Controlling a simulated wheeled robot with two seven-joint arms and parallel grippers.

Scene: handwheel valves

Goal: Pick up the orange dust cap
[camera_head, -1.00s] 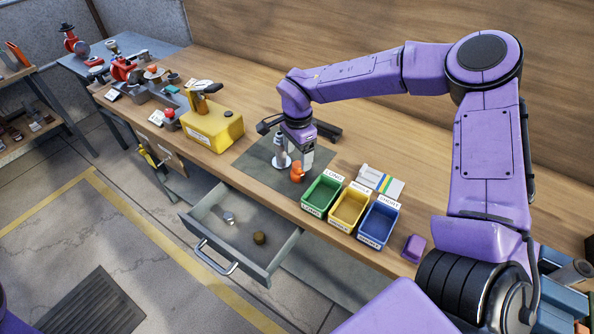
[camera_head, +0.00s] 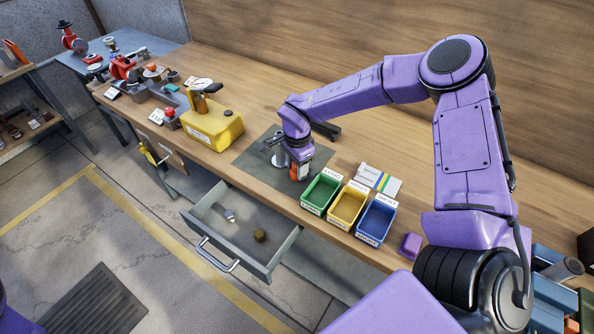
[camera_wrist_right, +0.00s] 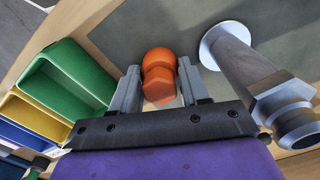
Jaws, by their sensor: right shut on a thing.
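The orange dust cap (camera_head: 294,171) is on or just above the dark mat (camera_head: 258,164), at my right gripper (camera_head: 298,174). In the right wrist view the cap (camera_wrist_right: 159,75) sits between the two grey fingers of the right gripper (camera_wrist_right: 162,88), which is shut on it. Whether the cap touches the mat cannot be told. A grey metal fitting with a round flange (camera_wrist_right: 228,44) stands close beside the gripper; in the head view the arm partly hides it. My left gripper is not in view.
Green (camera_head: 321,190), yellow (camera_head: 346,206) and blue (camera_head: 376,222) bins stand just right of the mat. A yellow block (camera_head: 213,128) is to its left. An open drawer (camera_head: 200,240) with small parts juts out below the bench's front edge.

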